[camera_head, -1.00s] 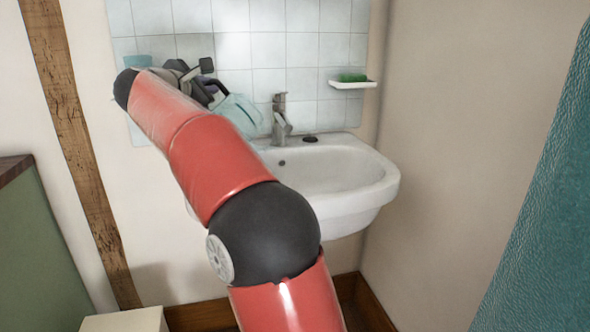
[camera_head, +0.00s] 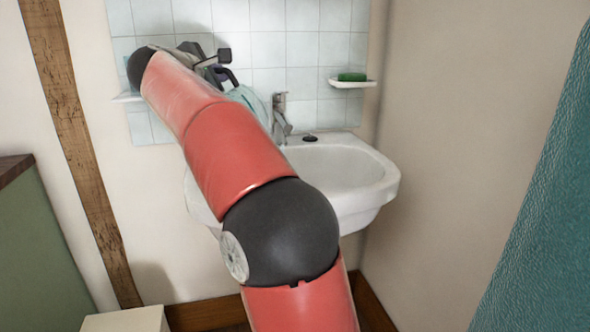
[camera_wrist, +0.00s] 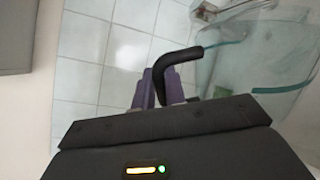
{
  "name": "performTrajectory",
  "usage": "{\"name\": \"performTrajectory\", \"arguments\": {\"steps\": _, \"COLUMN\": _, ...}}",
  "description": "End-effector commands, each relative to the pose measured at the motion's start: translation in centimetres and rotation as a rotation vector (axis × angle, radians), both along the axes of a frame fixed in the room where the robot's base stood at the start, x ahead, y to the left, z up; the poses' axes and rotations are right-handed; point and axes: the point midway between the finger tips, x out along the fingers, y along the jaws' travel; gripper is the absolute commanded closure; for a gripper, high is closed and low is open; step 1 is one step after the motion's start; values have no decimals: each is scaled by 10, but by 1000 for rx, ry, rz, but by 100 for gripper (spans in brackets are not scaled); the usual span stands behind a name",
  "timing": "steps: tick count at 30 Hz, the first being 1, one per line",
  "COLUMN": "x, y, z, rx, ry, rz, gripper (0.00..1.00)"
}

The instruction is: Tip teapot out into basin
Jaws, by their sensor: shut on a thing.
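The teapot is clear, bluish glass with a black handle (camera_wrist: 180,70). In the wrist view its glass body (camera_wrist: 270,60) fills the upper right, and it looks tilted. My gripper (camera_wrist: 160,88) is shut on the black handle with its purple fingers. In the head view the teapot (camera_head: 250,101) shows beyond my arm, above the back left of the basin and beside the tap. I cannot tell whether liquid is leaving the teapot.
A metal tap (camera_head: 281,118) stands at the basin's back edge, close to the teapot. A small wall shelf (camera_head: 352,84) holds a green item (camera_head: 352,76). A teal curtain (camera_head: 540,200) hangs at the right. Another pale shelf edge (camera_head: 127,97) is left of my arm.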

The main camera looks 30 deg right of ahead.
Motion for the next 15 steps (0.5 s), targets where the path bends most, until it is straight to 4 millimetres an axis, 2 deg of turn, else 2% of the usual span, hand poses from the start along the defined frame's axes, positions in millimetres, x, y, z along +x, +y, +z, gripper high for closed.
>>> {"name": "performTrajectory", "arguments": {"steps": 15, "x": -9, "y": -11, "z": 13, "rx": 64, "ry": -54, "rz": -1, "gripper": 100}}
